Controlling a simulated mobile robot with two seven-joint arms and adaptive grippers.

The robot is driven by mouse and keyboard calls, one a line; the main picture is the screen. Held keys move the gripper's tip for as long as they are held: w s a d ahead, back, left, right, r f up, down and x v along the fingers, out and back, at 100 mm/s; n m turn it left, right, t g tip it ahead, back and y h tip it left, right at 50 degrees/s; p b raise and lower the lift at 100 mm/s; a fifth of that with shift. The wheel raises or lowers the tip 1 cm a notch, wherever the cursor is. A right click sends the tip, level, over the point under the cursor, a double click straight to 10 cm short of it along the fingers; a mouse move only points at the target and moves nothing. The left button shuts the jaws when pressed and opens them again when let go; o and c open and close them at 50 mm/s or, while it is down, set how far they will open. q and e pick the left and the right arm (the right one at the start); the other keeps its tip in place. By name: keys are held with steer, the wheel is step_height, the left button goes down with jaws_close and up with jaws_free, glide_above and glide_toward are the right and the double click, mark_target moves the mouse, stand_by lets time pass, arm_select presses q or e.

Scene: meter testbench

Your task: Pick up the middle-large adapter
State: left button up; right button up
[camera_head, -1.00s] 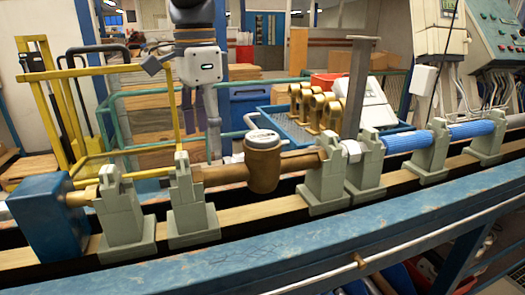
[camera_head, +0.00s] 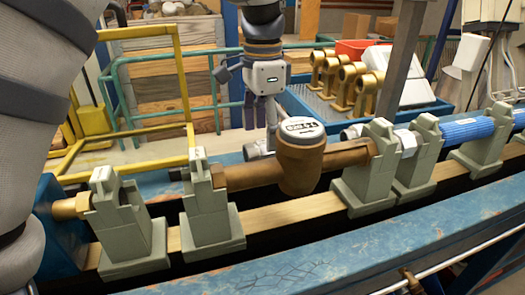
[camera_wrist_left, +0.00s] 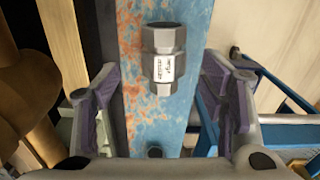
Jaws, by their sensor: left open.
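A silver metal adapter (camera_wrist_left: 163,70) with hexagonal ends and a white label lies on the blue, rust-spotted beam (camera_wrist_left: 140,18) in the left wrist view. It appears between the lines of my left gripper's fingers (camera_wrist_left: 157,112), beyond their tips, with no contact visible. In the head view, my left gripper (camera_head: 260,118) points down behind the brown pipe, left of the meter, and is open and empty. A silver fitting (camera_head: 256,150) shows partly below its fingers, with the pipe and meter hiding some of it. My right gripper is not in view.
The brown water meter (camera_head: 301,165) and its pipe (camera_head: 255,174) sit in grey-green stands (camera_head: 212,225) in front of the gripper. A yellow rail (camera_head: 125,150) is at left. A blue tray (camera_head: 300,110) with several brass fittings is behind right.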

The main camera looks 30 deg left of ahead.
mark_target(261, 142)
arm_select(q)
steer(key=f, duration=0.4)
steer(key=shift+w+a, duration=0.1)
steer(key=shift+a, duration=0.15)
steer(key=c, duration=1.5)
